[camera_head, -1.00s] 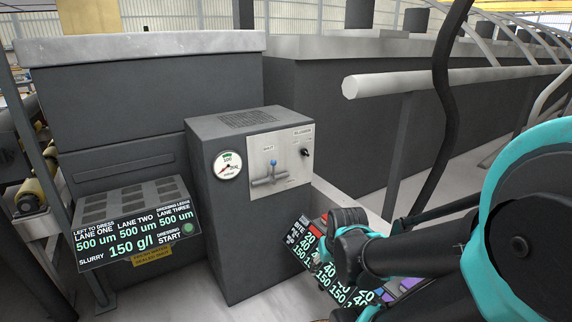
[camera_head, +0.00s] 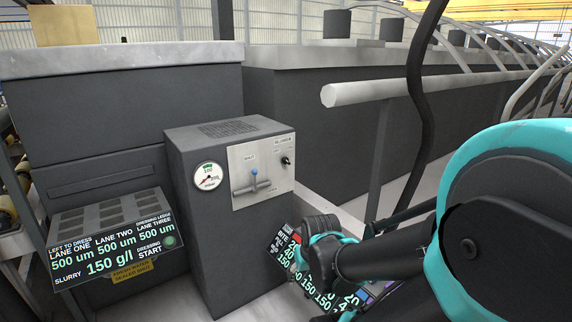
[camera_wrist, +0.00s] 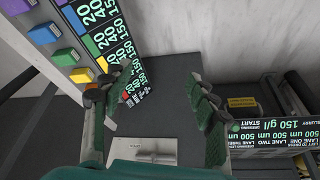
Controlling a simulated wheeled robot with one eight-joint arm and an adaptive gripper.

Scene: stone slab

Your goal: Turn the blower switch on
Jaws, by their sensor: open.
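The blower switch (camera_head: 286,161) is a small black knob at the upper right of a light metal panel (camera_head: 276,186) on the front of a dark grey cabinet (camera_head: 235,255). My gripper (camera_wrist: 155,97) is open and empty in the wrist view, its fingers wide apart. In the head view my gripper (camera_head: 301,262) is below and right of the panel, apart from the switch. The panel also shows in the wrist view (camera_wrist: 120,150) at the bottom edge; I cannot make out the switch there.
A blue-tipped lever (camera_head: 254,180) and a round gauge (camera_head: 208,177) sit left of the switch. A tilted display board (camera_head: 115,238) stands at left, and another lettered board (camera_head: 284,243) is behind my gripper. A pale rail (camera_head: 420,88) and a black hose (camera_head: 415,120) are at right.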

